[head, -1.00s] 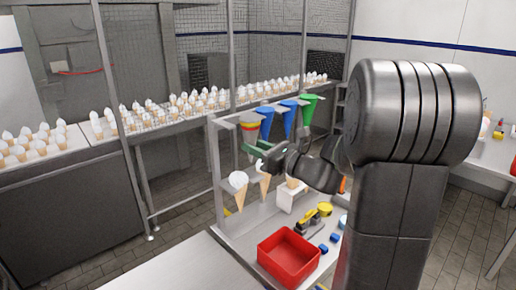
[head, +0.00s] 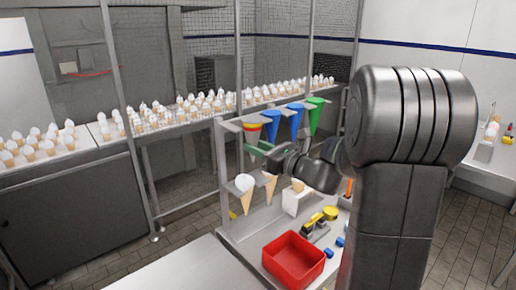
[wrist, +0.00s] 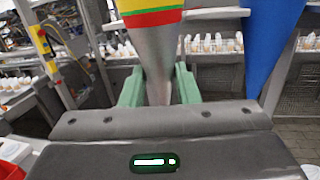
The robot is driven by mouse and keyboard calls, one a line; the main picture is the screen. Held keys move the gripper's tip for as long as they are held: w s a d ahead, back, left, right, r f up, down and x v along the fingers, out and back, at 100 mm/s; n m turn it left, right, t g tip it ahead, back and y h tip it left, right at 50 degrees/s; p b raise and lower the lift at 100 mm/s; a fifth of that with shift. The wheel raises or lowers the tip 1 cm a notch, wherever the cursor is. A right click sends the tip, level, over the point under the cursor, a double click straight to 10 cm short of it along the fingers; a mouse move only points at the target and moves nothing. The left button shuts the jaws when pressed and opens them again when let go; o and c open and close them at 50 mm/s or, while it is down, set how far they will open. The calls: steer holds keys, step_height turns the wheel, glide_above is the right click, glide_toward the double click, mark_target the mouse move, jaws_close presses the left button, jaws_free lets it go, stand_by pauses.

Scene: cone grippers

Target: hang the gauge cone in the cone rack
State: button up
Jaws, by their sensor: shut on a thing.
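The gauge cone (head: 252,133), a grey cone with yellow, red and green bands near its wide top, is upright at the left end of the cone rack's upper shelf (head: 229,126). It fills the upper middle of the wrist view (wrist: 154,50). My gripper (head: 257,147) has its green fingers shut on the cone's lower grey part; they show on both sides of it in the wrist view (wrist: 158,88). A blue cone (head: 271,126) hangs just to the right. I cannot tell whether the gauge cone rests in a slot.
Another blue cone (head: 295,119) and a green cone (head: 315,115) hang further right. Ice cream cones (head: 244,190) stand in a lower holder. A red bin (head: 293,259) and a black and yellow tool (head: 317,226) are on the bench. My arm blocks the right side.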

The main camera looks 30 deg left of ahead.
steer(key=shift+w+a, duration=0.25)
steer(key=shift+a, duration=0.7)
steer(key=shift+w+a, duration=0.25)
steer(key=shift+a, duration=0.65)
steer(key=shift+f+b, duration=0.45)
steer(key=shift+f, duration=0.15)
stand_by(0.6)
steer(key=o, duration=1.3)
steer(key=shift+d, duration=0.15)
steer(key=s+d, duration=0.2)
steer(key=d, duration=0.6)
steer(key=shift+s+d, duration=0.25)
steer(key=shift+a, duration=0.1)
stand_by(0.5)
